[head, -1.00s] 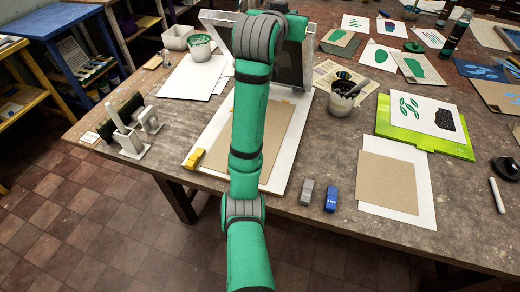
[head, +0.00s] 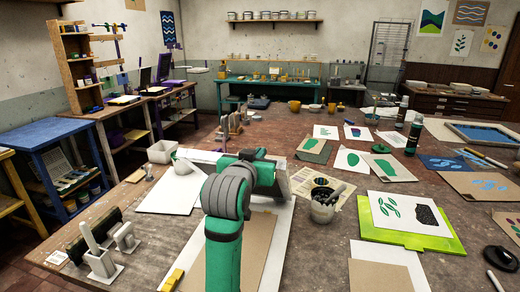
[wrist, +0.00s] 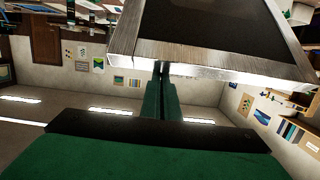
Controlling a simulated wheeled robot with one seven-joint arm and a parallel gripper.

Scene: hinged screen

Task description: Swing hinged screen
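The hinged screen (wrist: 215,65) fills the top of the wrist view, a pale frame around a dark panel. The screen stands raised at a tilt over the printing board. My gripper (wrist: 162,68) has its two fingers close together, with the dark tips overlapping the frame's near edge. I see nothing clearly held between them, and contact is hard to judge. A tan sheet (head: 254,258) lies on the white board in front of the screen.
A paint cup (head: 187,166) and white tub (head: 160,151) stand left of the screen. A dark-filled pot (head: 322,208) and green tray (head: 412,236) are on its right. A grey rack (head: 100,255) stands at the table's left. Papers and cans cover the far right.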

